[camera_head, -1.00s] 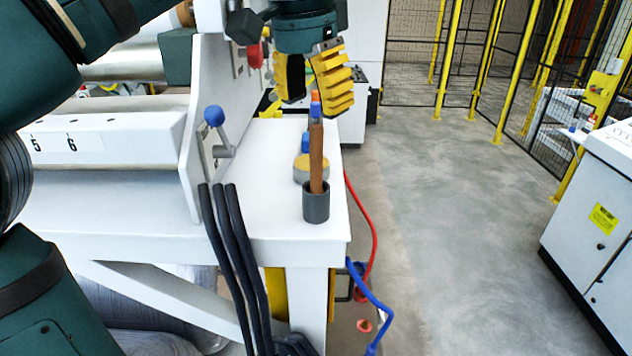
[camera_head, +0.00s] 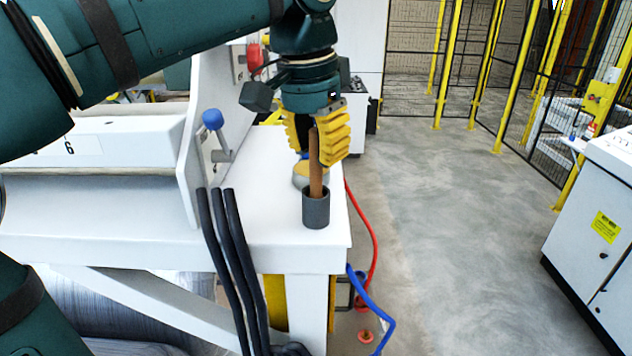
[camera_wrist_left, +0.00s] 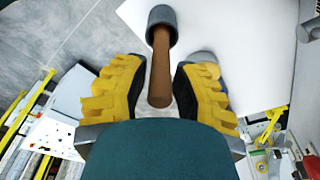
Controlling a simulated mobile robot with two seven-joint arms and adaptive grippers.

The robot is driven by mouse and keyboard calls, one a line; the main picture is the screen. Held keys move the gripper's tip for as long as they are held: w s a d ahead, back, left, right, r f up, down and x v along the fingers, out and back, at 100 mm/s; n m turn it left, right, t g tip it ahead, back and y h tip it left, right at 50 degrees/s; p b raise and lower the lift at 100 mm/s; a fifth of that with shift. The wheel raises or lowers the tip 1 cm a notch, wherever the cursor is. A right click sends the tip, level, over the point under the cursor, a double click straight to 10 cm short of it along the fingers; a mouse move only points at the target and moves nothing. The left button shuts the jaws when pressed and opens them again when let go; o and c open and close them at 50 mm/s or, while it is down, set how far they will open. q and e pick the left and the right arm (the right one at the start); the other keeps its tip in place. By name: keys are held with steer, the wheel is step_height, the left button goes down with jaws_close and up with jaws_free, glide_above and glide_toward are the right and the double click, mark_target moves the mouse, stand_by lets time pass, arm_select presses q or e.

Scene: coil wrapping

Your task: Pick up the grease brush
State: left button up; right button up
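The grease brush (camera_head: 316,175) stands upright, handle up, in a dark grey cup (camera_head: 316,209) near the table's front right corner. Only its brown wooden handle shows; its lower end is hidden in the cup. My left gripper (camera_head: 312,154) points down at the handle's upper part, with its yellow ribbed fingers open. In the left wrist view the handle (camera_wrist_left: 160,68) runs between the two spread fingers (camera_wrist_left: 160,85), with a gap on each side, and the cup (camera_wrist_left: 161,22) lies beyond them. My right gripper is not in view.
A round tin (camera_head: 303,177) stands just behind the cup, partly hidden. A blue-knobbed lever (camera_head: 213,119) and several black hoses (camera_head: 226,255) are to the left. The table (camera_head: 275,228) ends just right of the cup, with open floor beyond.

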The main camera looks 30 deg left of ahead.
arm_select(q)
jaws_close()
step_height(320, 180, up, 10)
steer(key=p, duration=0.2)
steer(key=shift+p, duration=0.3)
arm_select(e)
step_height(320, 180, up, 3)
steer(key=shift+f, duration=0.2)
arm_select(q)
steer(key=shift+w, duration=0.1)
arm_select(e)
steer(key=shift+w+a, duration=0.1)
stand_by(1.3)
